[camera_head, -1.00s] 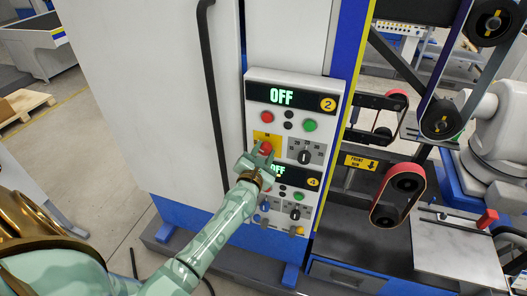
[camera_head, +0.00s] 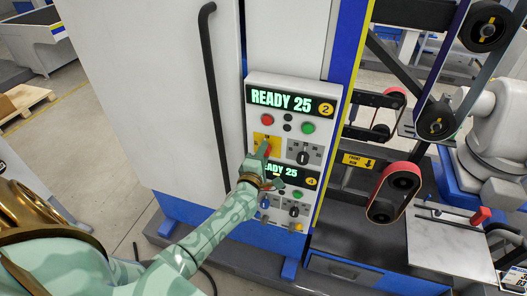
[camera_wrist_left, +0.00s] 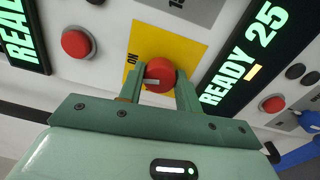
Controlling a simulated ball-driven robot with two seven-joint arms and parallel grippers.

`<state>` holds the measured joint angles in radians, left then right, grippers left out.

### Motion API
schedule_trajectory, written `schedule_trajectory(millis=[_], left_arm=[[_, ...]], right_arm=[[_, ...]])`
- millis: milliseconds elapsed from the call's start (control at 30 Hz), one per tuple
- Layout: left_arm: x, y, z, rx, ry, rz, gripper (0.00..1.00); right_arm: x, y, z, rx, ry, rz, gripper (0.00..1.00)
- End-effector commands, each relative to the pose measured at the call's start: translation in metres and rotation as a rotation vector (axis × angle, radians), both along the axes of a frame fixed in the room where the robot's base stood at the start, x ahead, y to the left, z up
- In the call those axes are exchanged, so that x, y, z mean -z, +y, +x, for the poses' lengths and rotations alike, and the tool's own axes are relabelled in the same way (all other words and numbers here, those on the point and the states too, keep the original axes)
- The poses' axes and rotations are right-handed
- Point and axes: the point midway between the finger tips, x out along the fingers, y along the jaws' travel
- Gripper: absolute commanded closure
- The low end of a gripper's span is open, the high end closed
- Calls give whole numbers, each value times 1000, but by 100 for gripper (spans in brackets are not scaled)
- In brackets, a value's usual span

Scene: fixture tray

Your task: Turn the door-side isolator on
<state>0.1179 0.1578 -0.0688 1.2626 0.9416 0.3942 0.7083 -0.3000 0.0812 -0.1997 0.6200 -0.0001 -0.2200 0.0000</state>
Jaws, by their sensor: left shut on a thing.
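The isolator is a red rotary knob (camera_wrist_left: 160,74) on a yellow plate (camera_wrist_left: 184,44) with an "ON" mark beside it. In the head view the yellow plate (camera_head: 262,139) is at the left of the control panel, on the side towards the cabinet door. My left gripper (camera_head: 263,156) is at the knob and hides much of it. In the wrist view my left gripper (camera_wrist_left: 156,92) is shut on the knob, one finger on each side. A pale mark on the knob lies towards the "ON" print. Both panel displays (camera_head: 281,99) read "READY 25". My right gripper is out of view.
Red (camera_head: 267,120) and green (camera_head: 308,128) buttons and a black dial (camera_head: 303,157) sit close around the knob. A second row of controls lies below. The cabinet door (camera_head: 150,90) has a long black handle (camera_head: 212,90). Belt rollers (camera_head: 394,190) stand to the right.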

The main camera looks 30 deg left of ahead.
Motion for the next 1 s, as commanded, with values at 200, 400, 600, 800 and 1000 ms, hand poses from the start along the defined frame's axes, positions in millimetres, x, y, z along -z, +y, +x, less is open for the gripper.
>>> schedule_trajectory(millis=[200, 400, 600, 800, 1000], left_arm=[[0, 0, 0, 1, 35, 135, 89], [0, 0, 0, 1, 52, 213, 89], [1, 0, 0, 0, 60, 247, 89], [1, 0, 0, 1, 63, 254, 89], [1, 0, 0, 1, 63, 254, 89]], right_arm=[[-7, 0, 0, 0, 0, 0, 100], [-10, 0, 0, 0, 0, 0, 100], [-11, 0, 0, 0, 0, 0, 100], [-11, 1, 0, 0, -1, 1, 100], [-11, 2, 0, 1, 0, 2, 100]])
